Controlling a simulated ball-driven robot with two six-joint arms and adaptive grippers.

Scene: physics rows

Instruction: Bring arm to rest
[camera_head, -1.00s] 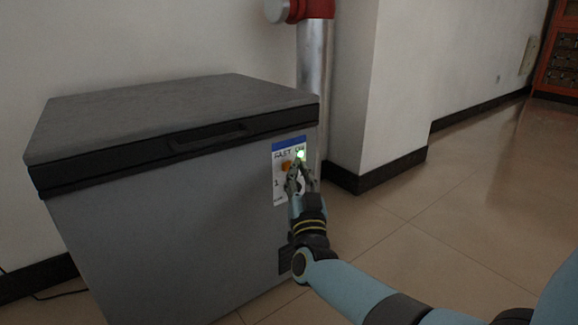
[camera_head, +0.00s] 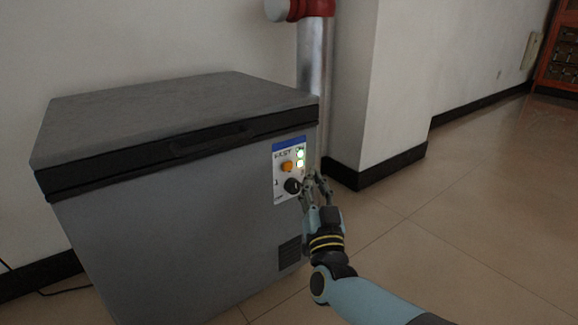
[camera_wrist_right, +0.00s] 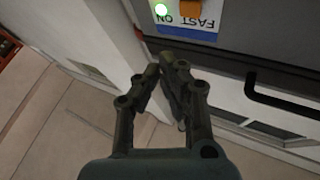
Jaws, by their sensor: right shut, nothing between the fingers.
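My right arm reaches in from the bottom right in the head view. Its gripper (camera_head: 314,178) is shut and empty, just right of the freezer's control panel and apart from it as far as I can tell. In the right wrist view the fingertips (camera_wrist_right: 165,68) are together with nothing between them. The panel (camera_head: 282,194) on the grey chest freezer (camera_head: 170,235) shows an orange switch (camera_head: 287,167), a black knob (camera_head: 292,186) and two lit green lights (camera_head: 300,158). The wrist view shows the orange switch (camera_wrist_right: 191,8) and a green light (camera_wrist_right: 161,10). My left gripper is not in view.
The freezer lid (camera_head: 180,105) is closed. A metal pipe (camera_head: 314,85) with a red fitting stands behind the freezer, beside a white wall corner (camera_head: 380,80). The tiled floor (camera_head: 460,210) to the right is clear.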

